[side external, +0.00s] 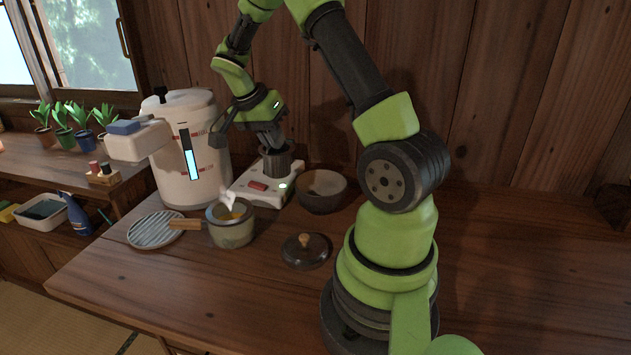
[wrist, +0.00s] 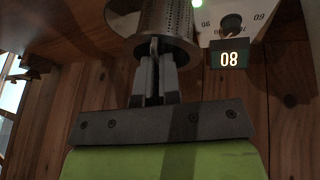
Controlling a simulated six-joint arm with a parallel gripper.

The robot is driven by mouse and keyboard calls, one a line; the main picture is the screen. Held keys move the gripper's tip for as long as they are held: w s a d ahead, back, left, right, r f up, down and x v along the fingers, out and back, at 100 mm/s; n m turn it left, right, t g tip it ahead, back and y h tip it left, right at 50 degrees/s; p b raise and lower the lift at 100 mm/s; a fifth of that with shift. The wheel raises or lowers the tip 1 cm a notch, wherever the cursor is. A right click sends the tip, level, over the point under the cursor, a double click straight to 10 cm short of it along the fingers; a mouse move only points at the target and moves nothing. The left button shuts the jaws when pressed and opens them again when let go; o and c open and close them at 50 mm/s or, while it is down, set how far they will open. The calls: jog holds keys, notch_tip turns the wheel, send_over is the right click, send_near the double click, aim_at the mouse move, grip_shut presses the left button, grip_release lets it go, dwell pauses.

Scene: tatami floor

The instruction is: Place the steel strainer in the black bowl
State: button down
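The steel strainer (wrist: 172,22) is a perforated metal cylinder at the top of the wrist view. In the side view it appears as a small dark cylinder (side external: 278,164) at the back of the white appliance. My gripper (wrist: 155,50) has its fingers close together at the strainer's near edge, apparently shut on a thin part there; the exact contact is hard to see. In the side view my gripper (side external: 270,143) is directly above the cylinder. I cannot tell whether the strainer is clear of the appliance. The black bowl (side external: 323,200) stands just right of the appliance, its inside looking empty.
The white appliance (side external: 258,188) has a red switch; its display (wrist: 235,56) shows in the wrist view. A large white dispenser (side external: 188,150) stands left. A steaming pot (side external: 232,233), striped plate (side external: 155,232) and knobbed lid (side external: 305,252) lie in front. The table's right side is clear.

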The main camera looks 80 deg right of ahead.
aim_at(318, 174)
jog(key=s+d+m+g+y, duration=0.1)
jog(key=s+d+m+y, duration=0.1)
jog(key=s+d+m, duration=0.5)
jog(key=shift+n+g, duration=0.3)
jog(key=f, duration=0.3)
jog(key=a+f, duration=0.1)
jog(key=f, duration=0.2)
jog(key=s+f, duration=0.1)
jog(key=f, duration=0.3)
jog(key=shift+a, duration=0.2)
jog(key=shift+f, duration=0.1)
jog(key=shift+f, duration=0.15)
jog(key=c, duration=1.3)
grip_release()
